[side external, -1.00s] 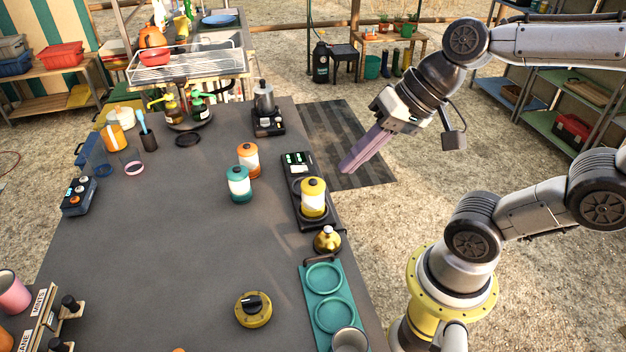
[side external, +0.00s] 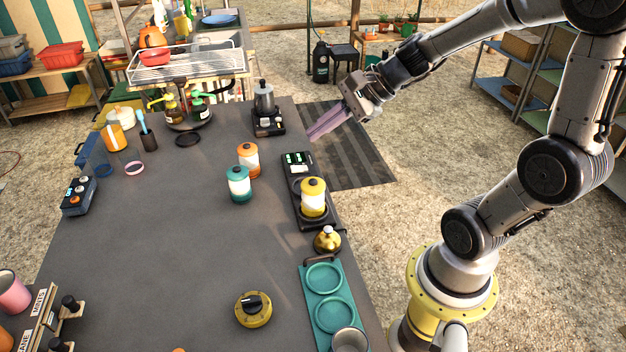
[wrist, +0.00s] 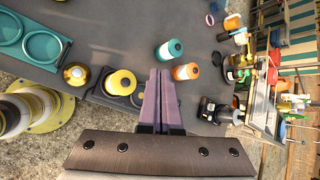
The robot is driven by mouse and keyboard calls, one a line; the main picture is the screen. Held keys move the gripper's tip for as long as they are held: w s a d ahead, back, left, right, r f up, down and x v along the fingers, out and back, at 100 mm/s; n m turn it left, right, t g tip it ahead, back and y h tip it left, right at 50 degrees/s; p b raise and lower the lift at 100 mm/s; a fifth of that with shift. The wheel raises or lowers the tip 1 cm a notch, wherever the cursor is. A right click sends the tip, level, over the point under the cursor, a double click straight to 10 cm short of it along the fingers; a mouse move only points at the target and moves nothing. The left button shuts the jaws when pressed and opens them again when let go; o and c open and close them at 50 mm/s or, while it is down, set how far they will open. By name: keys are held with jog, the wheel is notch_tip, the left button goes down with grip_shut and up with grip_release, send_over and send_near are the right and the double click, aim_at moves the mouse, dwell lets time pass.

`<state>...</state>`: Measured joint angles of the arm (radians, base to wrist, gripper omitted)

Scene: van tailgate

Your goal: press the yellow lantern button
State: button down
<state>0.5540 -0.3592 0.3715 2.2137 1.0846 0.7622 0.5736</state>
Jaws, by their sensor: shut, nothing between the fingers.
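The yellow lantern (side external: 313,199) is a yellow canister with a pale band and a cap on top. It stands upright on a black dock (side external: 292,169) with a small lit green panel, near the table's right edge. In the wrist view, the yellow lantern (wrist: 121,83) is to the left of the fingers. My gripper (side external: 311,134) is shut and empty, above the table's right edge, beyond the lantern and apart from it. Its purple fingers (wrist: 160,75) also show in the wrist view. I cannot make out a separate button on the lantern.
A teal canister (side external: 239,185) and an orange canister (side external: 248,160) stand left of the dock. A brass round-topped object (side external: 327,240) sits close in front of it. A moka pot (side external: 264,97) stands behind. The table's middle (side external: 170,240) is clear.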

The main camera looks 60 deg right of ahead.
send_over(319, 183)
jog(key=shift+f, duration=4.4)
jog(key=shift+f, duration=0.15)
jog(key=shift+f, duration=0.25)
jog(key=shift+f, duration=0.45)
jog(key=shift+r, duration=0.85)
jog(key=shift+r, duration=2.5)
